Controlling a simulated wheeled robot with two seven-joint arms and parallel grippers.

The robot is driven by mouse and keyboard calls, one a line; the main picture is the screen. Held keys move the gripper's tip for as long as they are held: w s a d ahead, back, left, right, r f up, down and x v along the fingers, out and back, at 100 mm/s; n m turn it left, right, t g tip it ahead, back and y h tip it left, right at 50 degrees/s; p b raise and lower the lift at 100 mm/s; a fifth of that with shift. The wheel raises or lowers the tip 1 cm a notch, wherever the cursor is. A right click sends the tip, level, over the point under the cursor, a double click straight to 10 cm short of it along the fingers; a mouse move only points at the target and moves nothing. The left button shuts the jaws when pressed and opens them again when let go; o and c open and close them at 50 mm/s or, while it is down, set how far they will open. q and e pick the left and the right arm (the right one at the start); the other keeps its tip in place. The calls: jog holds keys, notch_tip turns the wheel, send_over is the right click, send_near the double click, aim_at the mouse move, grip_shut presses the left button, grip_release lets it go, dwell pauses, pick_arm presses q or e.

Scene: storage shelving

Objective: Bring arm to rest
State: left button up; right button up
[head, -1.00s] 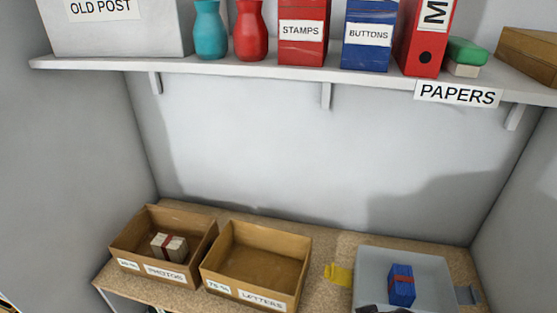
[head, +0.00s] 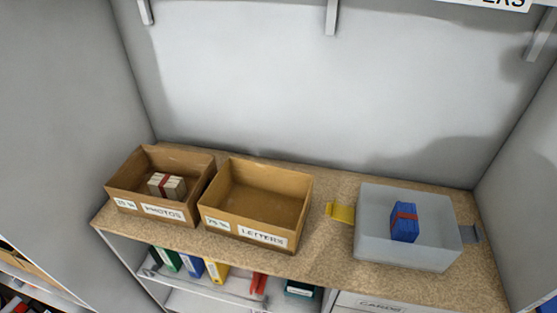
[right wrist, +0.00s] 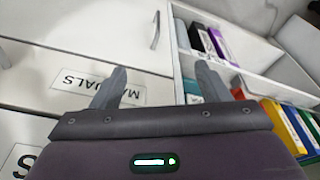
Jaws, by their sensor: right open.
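My right gripper (right wrist: 176,92) shows in the right wrist view with its two fingers apart and nothing between them. It is in front of white drawers, one with a label reading MANUALS (right wrist: 98,87). No arm or gripper shows in the head view now, and my left gripper is not seen in either view.
Binders (right wrist: 297,127) fill shelving below.

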jog(key=s+f+b, duration=0.1)
jog(key=s+f, duration=0.2)
jog(key=f, duration=0.3)
jog(key=s+d+f+g+b, duration=0.1)
jog(key=s+f+b, duration=0.15)
jog(key=f, duration=0.45)
jog(key=s+f, duration=0.3)
jog(key=f, duration=0.3)
jog(key=s+d+f+b, duration=0.2)
jog(key=s+f+b, duration=0.1)
jog(key=s+f, duration=0.8)
jog(key=shift+s+d+f+g, duration=0.2)
jog(key=shift+s+d+g, duration=0.15)
jog(key=shift+s, duration=0.5)
